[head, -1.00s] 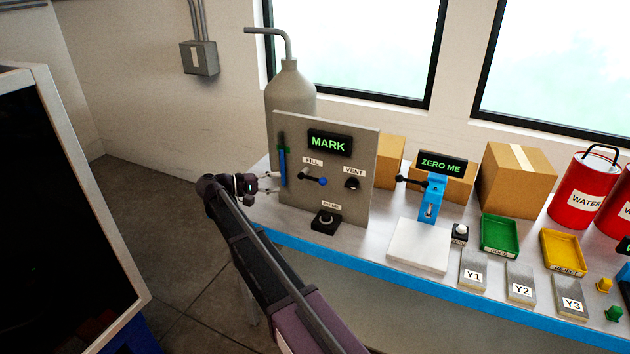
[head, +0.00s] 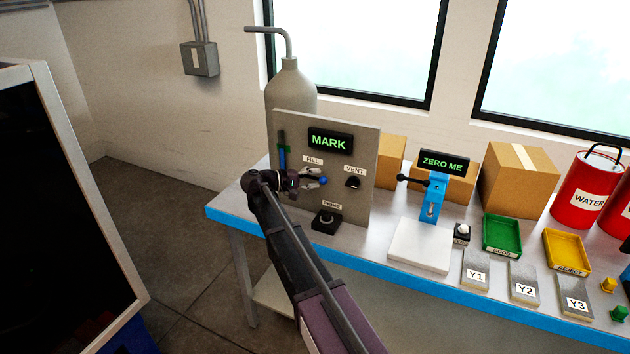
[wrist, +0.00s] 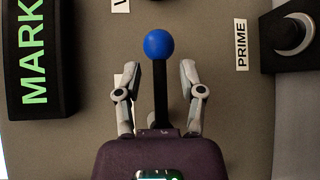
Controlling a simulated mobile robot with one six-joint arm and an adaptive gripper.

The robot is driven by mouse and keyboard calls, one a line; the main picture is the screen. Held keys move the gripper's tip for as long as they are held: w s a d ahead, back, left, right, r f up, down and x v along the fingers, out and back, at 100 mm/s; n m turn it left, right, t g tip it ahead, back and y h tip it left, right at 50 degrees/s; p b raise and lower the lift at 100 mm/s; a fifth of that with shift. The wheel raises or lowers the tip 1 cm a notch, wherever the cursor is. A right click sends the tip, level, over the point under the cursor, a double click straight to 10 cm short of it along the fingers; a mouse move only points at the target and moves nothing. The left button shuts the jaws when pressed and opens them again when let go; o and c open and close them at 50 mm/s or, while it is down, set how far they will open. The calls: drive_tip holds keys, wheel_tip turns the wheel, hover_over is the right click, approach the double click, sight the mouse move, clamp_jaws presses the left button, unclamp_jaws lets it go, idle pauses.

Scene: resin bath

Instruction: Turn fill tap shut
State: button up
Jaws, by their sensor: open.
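The fill tap is a dark lever with a blue ball end (head: 323,181), on the grey panel (head: 362,130) under the FILL label (head: 313,160). In the wrist view the lever (wrist: 160,95) runs from my gripper's body up to its blue ball (wrist: 158,45). My gripper (head: 316,179) is at the tap in the head view. In the wrist view its two fingers (wrist: 158,82) are open, one on each side of the lever, with a gap to it on both sides. The tap's pivot is hidden behind my gripper.
The MARK display (head: 329,142) is above the tap. The VENT knob (head: 353,183) is to the right and the PRIME button (head: 326,219) below. A grey bottle (head: 290,92) stands behind the panel. A blue stand (head: 433,198) is further right on the bench.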

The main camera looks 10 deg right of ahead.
drive_tip(key=shift+d, duration=0.35)
drive_tip(key=shift+f, duration=0.1)
clamp_jaws()
